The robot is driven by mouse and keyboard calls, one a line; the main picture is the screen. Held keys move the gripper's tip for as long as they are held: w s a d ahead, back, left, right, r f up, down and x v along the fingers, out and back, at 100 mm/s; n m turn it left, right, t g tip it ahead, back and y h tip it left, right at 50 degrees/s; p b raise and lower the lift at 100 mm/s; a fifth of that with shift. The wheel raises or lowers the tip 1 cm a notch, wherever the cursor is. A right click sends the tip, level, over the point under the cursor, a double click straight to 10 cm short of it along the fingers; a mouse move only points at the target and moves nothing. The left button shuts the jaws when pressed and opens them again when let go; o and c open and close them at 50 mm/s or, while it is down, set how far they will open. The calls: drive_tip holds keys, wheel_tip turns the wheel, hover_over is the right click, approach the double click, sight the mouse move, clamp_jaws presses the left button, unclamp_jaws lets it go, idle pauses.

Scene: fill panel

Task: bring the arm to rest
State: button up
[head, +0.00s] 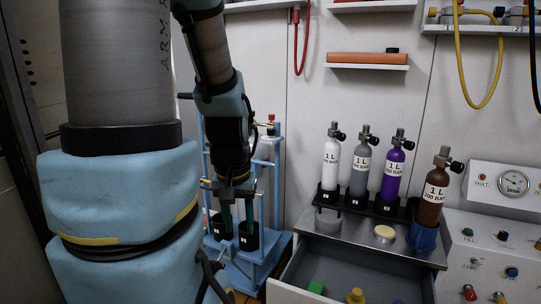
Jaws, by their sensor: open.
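My arm comes down from the top left of the head view, and its large links cover the left side. My gripper (238,218) points down with its two greenish fingers apart and nothing seen between them. It is in front of a blue cylinder trolley (262,267) and overlaps the trolley's dark cups in the picture. I cannot tell whether the fingers touch the cups.
A white cylinder (331,165), a grey cylinder (361,167) and a purple cylinder (391,177) stand in a black rack. A brown cylinder (431,200) stands in a blue holder. An open drawer (350,268) is below. A gauge panel (505,245) is right.

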wheel_tip(320, 180, up, 24)
drive_tip(key=p, duration=2.3)
drive_tip(key=shift+r+p, duration=0.15)
drive_tip(key=shift+p, duration=0.25)
